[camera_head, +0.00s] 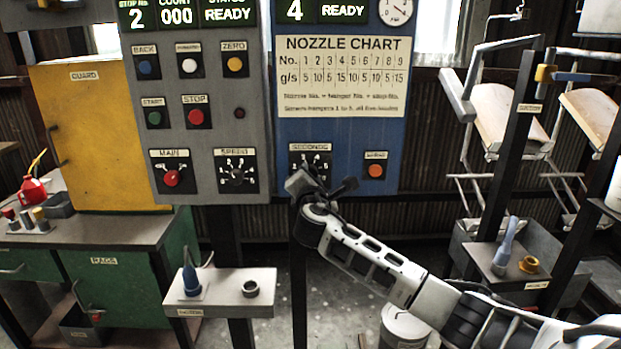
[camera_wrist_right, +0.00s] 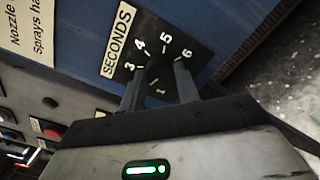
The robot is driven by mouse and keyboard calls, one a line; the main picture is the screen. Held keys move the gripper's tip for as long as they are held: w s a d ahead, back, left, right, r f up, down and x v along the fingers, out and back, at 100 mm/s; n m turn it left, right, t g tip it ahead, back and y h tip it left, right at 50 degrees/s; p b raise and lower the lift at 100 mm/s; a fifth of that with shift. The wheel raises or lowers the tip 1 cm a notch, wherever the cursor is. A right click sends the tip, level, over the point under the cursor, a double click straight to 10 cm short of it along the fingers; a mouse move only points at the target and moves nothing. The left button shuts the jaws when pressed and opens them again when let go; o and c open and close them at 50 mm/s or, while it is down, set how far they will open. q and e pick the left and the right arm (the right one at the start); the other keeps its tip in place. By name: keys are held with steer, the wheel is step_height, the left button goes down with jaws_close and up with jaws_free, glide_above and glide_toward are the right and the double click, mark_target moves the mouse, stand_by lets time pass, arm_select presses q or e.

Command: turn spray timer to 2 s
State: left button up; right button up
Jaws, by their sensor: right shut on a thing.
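The spray timer dial (camera_head: 311,160) is a black plate marked SECONDS on the lower part of the blue panel. In the right wrist view, the dial plate (camera_wrist_right: 148,40) shows the numbers 3, 4, 5, 6 and 1 around a dark knob (camera_wrist_right: 157,68). My right gripper (camera_head: 320,184) is in front of the dial and hides its lower part. In the right wrist view, my right gripper (camera_wrist_right: 160,82) has one finger on each side of the knob and is shut on it. I cannot tell which number the knob points to. My left gripper is not in view.
An orange button (camera_head: 376,170) sits right of the dial. The grey panel (camera_head: 215,140) with buttons, a red main switch (camera_head: 172,178) and a speed dial (camera_head: 237,177) stands to the left. A small stand (camera_head: 225,290) is below. Hangers with curved seats (camera_head: 510,118) hang at right.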

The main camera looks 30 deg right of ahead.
steer(key=o, duration=1)
steer(key=b+v, duration=0.1)
steer(key=v, duration=1.5)
steer(key=shift+a, duration=0.1)
